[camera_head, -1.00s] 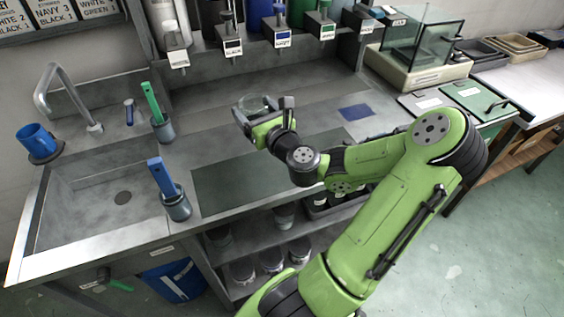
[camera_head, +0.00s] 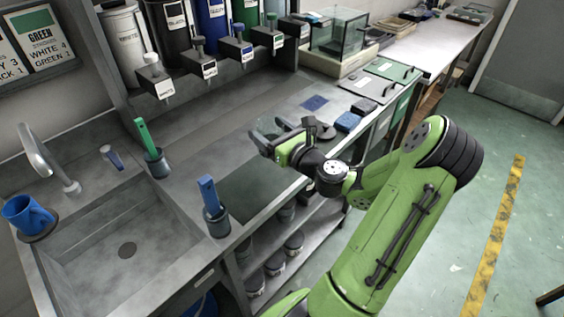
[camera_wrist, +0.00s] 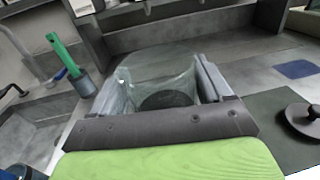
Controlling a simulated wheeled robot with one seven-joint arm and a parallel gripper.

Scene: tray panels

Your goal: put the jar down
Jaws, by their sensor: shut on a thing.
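A clear, empty-looking glass jar (camera_wrist: 160,82) stands between my gripper's two fingers (camera_wrist: 165,92) in the wrist view, with a dark round patch seen through it. In the head view the jar (camera_head: 267,127) shows faintly at the end of my green arm. My gripper (camera_head: 275,137) is shut on the jar, over the counter behind the dark green mat (camera_head: 245,194). I cannot tell whether the jar's base touches the counter. A dark round knobbed lid-like piece (camera_head: 318,128) lies to the right of my gripper, and also shows in the wrist view (camera_wrist: 303,120).
A blue patch (camera_head: 314,103) and two sponge-like blocks (camera_head: 348,121) lie to the right. Cups with a green-handled (camera_head: 146,140) and a blue-handled tool (camera_head: 210,198) stand left, by the sink (camera_head: 120,240). Dispensers (camera_head: 196,75) line the back. Counter between is mostly clear.

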